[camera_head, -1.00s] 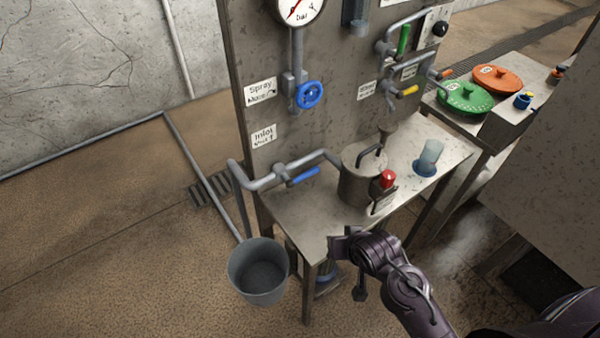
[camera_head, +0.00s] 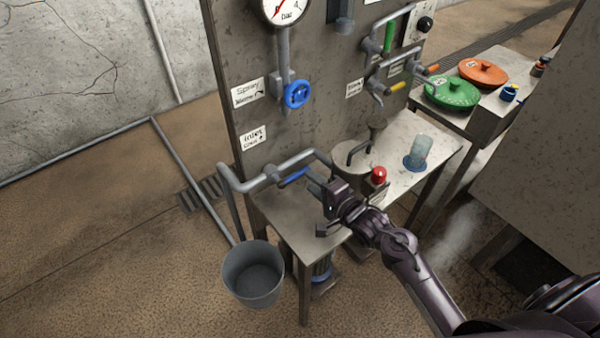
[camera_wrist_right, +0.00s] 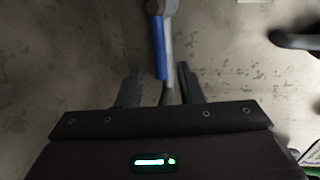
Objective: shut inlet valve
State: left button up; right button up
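The inlet valve's blue lever (camera_head: 293,177) sits on a grey pipe (camera_head: 241,184) in front of the panel, below a label that reads "Inlet" (camera_head: 253,138). The lever lies roughly along the pipe. My right gripper (camera_head: 314,188) is just right of the lever's free end, above the metal table. In the right wrist view the blue lever (camera_wrist_right: 158,45) points down toward the gap between the two open fingers (camera_wrist_right: 158,87). Its tip is near the level of the fingertips, and nothing is clamped. Whether a finger touches it I cannot tell. My left gripper is out of view.
A grey bucket (camera_head: 252,274) hangs or stands below the pipe's left end. A blue handwheel (camera_head: 297,94) is on the panel above. A clear cup (camera_head: 420,150) stands farther right.

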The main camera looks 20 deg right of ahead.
aim_at(300, 171)
jog(key=x, duration=0.6)
jog(key=shift+w, duration=0.1)
jog(key=shift+c, duration=0.3)
grip_shut()
